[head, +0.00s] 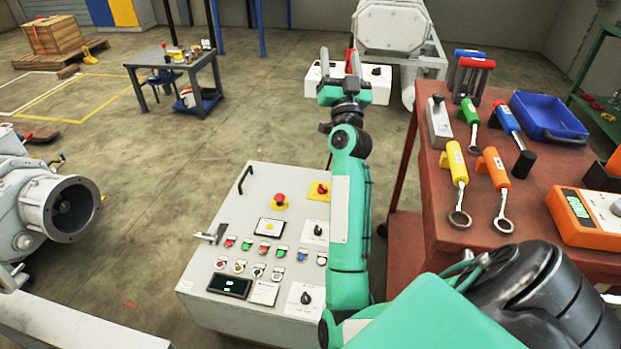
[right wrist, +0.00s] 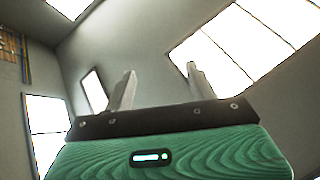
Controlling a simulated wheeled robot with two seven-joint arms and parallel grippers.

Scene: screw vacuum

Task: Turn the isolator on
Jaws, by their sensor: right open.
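The control cabinet (head: 200,290) stands at the lower middle of the head view. A red rotary knob on a yellow plate (head: 314,195), which looks like the isolator, is at its upper right; its setting is too small to read. My right gripper (head: 340,72) is beyond the cabinet, raised, apart from the knob and holding nothing. In the right wrist view its two fingers (right wrist: 158,88) stand apart with only walls and bright panels behind them. My right arm covers part of the cabinet's right side. My left gripper is not in view.
A red emergency button (head: 280,200) and several small switches share the cabinet top. A white box (head: 380,90) lies behind my right gripper. A red workbench (head: 420,245) with tools stands at right. A grey machine with a round port (head: 30,205) is at left.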

